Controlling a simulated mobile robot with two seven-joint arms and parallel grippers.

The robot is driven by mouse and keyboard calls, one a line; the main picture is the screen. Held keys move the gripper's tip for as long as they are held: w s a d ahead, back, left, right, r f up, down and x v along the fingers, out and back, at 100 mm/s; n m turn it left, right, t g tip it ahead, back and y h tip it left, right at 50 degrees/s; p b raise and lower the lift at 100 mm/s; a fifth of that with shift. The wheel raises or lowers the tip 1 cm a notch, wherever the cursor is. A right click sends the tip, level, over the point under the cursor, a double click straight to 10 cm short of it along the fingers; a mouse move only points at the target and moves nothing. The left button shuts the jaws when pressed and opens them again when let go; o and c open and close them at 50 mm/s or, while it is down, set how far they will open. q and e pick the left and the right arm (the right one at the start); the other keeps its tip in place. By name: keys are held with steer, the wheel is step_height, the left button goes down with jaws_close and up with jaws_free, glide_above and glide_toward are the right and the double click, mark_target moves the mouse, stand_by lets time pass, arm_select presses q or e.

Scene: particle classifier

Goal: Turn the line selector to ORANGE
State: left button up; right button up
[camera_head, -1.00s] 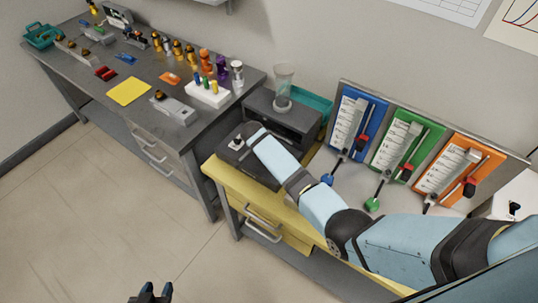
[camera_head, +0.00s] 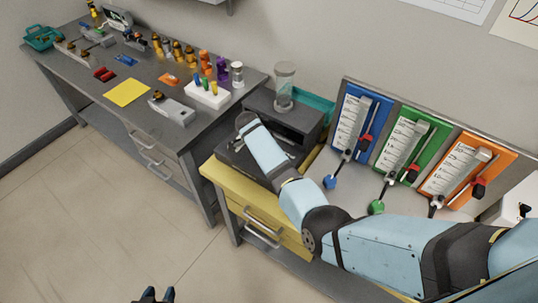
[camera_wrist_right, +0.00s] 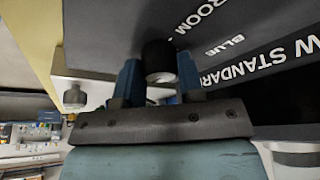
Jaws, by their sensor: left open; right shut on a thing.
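The line selector looks to be the black knob (camera_wrist_right: 158,58) on a dark panel (camera_wrist_right: 100,30). White lettering, including BLUE (camera_wrist_right: 223,46), is on the dark surfaces around it; ORANGE is not readable. My right gripper (camera_wrist_right: 158,78) is shut on the knob, one blue finger on each side. In the head view my right arm reaches over the dark box (camera_head: 228,158) on the yellow-topped bench, and hides the knob and my fingers. My left gripper (camera_head: 153,295) is open and empty at the bottom edge, over the floor, far from the box.
A dark unit (camera_head: 262,102) with a clear cylinder (camera_head: 284,82) stands behind the box. Blue (camera_head: 350,110), green (camera_head: 388,148) and orange (camera_head: 452,170) panels with levers stand to the right. The grey bench (camera_head: 75,68) at left holds several small items. The floor in front is clear.

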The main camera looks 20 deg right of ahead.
steer(key=shift+d+r, duration=0.1)
steer(key=o, duration=0.9)
